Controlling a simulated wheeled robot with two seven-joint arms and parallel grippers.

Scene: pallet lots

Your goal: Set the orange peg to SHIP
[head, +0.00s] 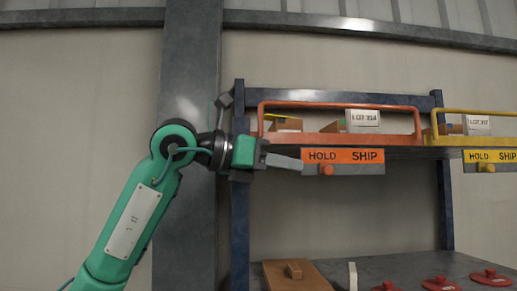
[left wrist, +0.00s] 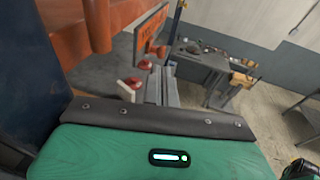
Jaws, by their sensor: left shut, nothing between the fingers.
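The orange sign (head: 343,156) with HOLD on its left and SHIP on its right hangs on the front of the orange-railed shelf bay. The orange peg (head: 327,169) sits below the sign, under the word HOLD. My left gripper (head: 299,165) is shut and empty, its fingers pointing right at the left end of the sign, a little left of the peg. I cannot tell whether it touches the sign's bar. In the left wrist view the orange sign (left wrist: 153,28) shows edge-on, with the peg (left wrist: 161,51) beside it. My right gripper is out of view.
An orange rail (head: 340,104) fronts boxes and a LOT 224 card (head: 363,118). At right, a yellow sign (head: 490,156) has its own yellow peg (head: 487,168). Space between shelf and table is open.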

